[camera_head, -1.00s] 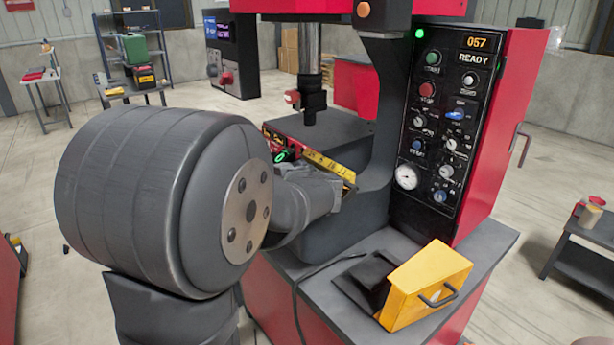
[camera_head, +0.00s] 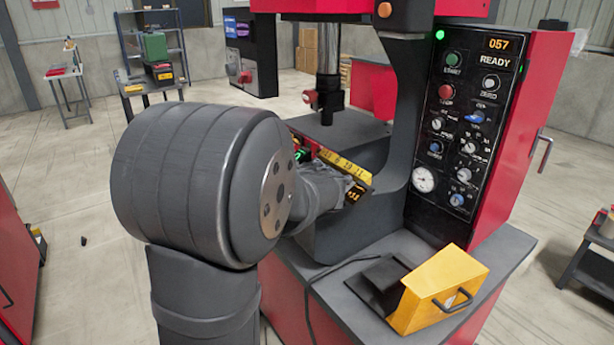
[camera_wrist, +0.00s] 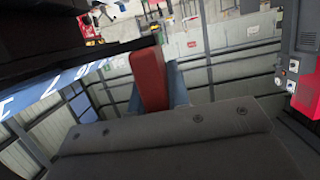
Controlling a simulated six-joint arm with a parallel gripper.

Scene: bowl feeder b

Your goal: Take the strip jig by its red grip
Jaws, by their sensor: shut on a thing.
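The strip jig (camera_head: 345,166) shows in the head view as a dark bar with a yellow scale, tilted down to the right in front of the press column. My gripper (camera_head: 322,183) is beside its near side, mostly hidden by my arm. In the wrist view the red grip (camera_wrist: 149,80) stands between the blue-grey fingers of my gripper (camera_wrist: 152,92), which are shut on it. The dark bar of the strip jig (camera_wrist: 95,58) runs across the upper left of that view.
The press spindle (camera_head: 329,75) hangs just behind the jig. The press column and control panel (camera_head: 466,125) stand to the right. A yellow pedal housing (camera_head: 437,290) with a handle and a cable sits on the front ledge of the red base.

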